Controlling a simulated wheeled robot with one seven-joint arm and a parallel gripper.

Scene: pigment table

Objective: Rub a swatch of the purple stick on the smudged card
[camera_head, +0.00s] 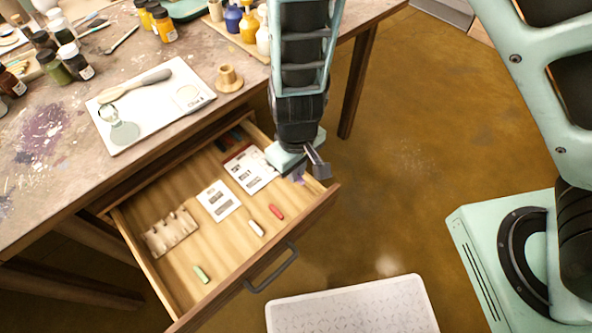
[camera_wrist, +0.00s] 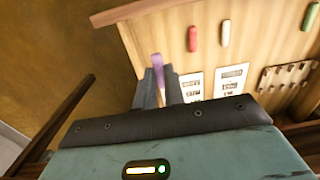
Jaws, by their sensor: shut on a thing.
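The purple stick (camera_wrist: 157,62) is between the fingertips of my gripper (camera_wrist: 160,74), which is shut on it. In the head view the gripper (camera_head: 312,170) is over the open drawer's right end, and a bit of purple shows below it. Two white cards with dark marks lie in the drawer: one (camera_head: 250,169) close to the gripper, the other (camera_head: 218,202) farther left. The wrist view shows cards to the right of the fingers (camera_wrist: 193,84) and (camera_wrist: 232,78). I cannot tell which is the smudged card. The stick appears apart from both cards.
The drawer (camera_head: 190,235) also holds a red stick (camera_head: 276,211), a white stick (camera_head: 256,228), a green stick (camera_head: 201,274) and a notched holder (camera_head: 171,233). Bottles and a white board (camera_head: 150,130) crowd the table above. Open floor lies to the right.

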